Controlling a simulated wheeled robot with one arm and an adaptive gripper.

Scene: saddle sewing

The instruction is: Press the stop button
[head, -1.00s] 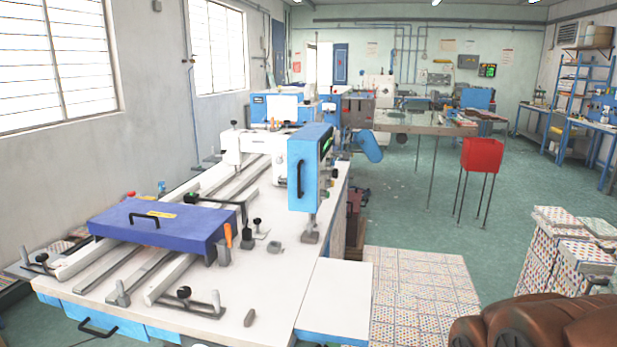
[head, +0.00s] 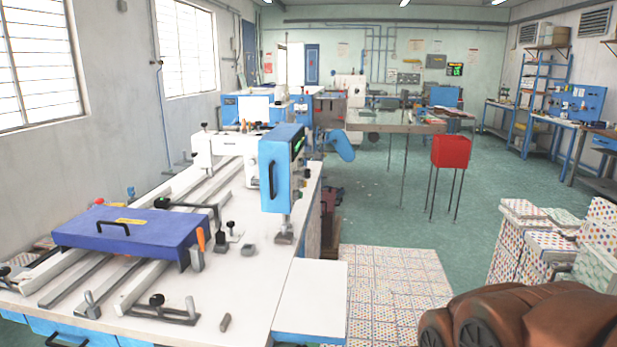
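No button clearly marked stop can be made out. A small red knob-like part (head: 130,191) shows behind the blue-purple cover plate (head: 130,230) of the long white machine table; it is too small to tell whether it is a button. A blue upright machine head (head: 276,175) with a black handle and a small green display stands at the table's right side. My gripper is not in view.
A brown leather object (head: 520,318) fills the lower right corner. Patterned boxes (head: 530,245) are stacked behind it. A red box on thin legs (head: 451,151) stands farther back. Open green floor (head: 400,215) lies between it and the machine table.

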